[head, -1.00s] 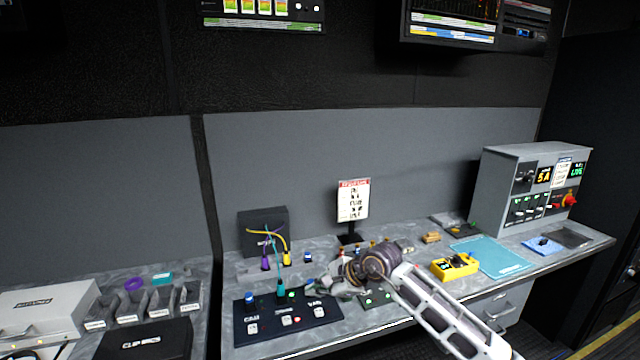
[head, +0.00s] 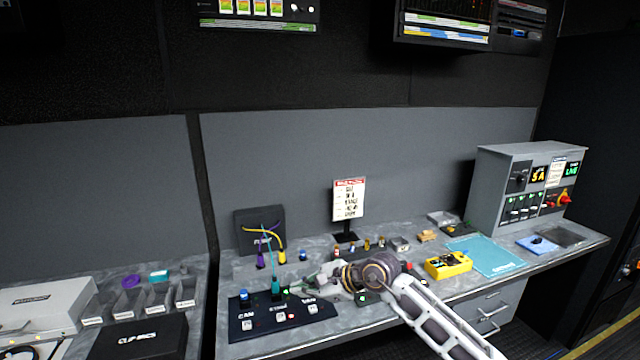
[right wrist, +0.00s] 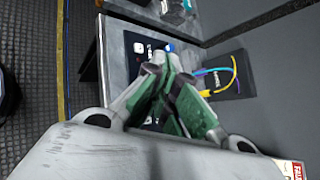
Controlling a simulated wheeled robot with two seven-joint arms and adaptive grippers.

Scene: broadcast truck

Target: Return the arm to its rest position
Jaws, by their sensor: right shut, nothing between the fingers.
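My right arm comes in from the lower right in the head view. Its gripper (head: 308,284) hangs over the bench near the right end of the black panel (head: 262,325). In the right wrist view the gripper (right wrist: 157,70) has its fingers together with nothing between them. The panel carries a blue-topped plug (head: 244,300), a teal plug (head: 276,288) with a cable, and lit buttons. The gripper looks apart from these plugs. My left gripper does not show.
A yellow box (head: 448,265), a teal mat (head: 492,257) and a grey control cabinet (head: 500,190) stand to the right. A sign on a stand (head: 348,200) and a black box (head: 246,230) with cables stand behind. Grey bins (head: 130,303) are at left.

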